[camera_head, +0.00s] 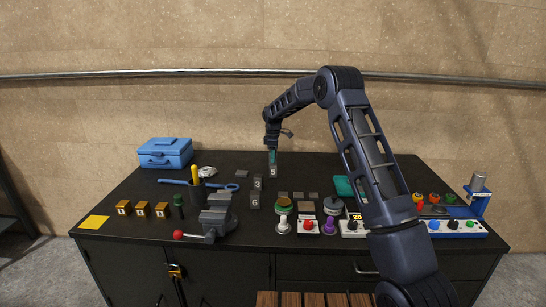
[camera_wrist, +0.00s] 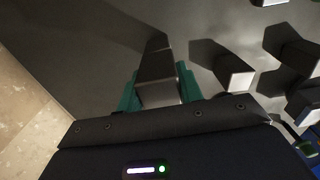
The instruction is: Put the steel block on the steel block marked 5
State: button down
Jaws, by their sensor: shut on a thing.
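The steel block marked 5 (camera_head: 273,172) stands upright on the dark table, behind the blocks marked 3 and 6. My gripper (camera_head: 272,156) points down right over it, its teal fingertips at the block's top. In the wrist view my gripper (camera_wrist: 158,92) is shut on a grey steel block (camera_wrist: 157,70) between the two teal fingers. In the head view the fingers mostly hide the held block. I cannot tell whether it touches the block marked 5 or where one block ends and the other begins.
Blocks marked 3 (camera_head: 257,183) and 6 (camera_head: 255,201) stand close in front. Flat grey pieces (camera_head: 298,195) lie to the right, another (camera_head: 241,174) to the left. A vice (camera_head: 216,218), a blue wrench (camera_head: 222,187) and a blue toolbox (camera_head: 165,153) are at left.

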jog(key=c, duration=0.9)
grip_release()
jog(key=shift+f, duration=0.1)
notch_tip(320, 180, up, 12)
jog(key=shift+r, duration=0.25)
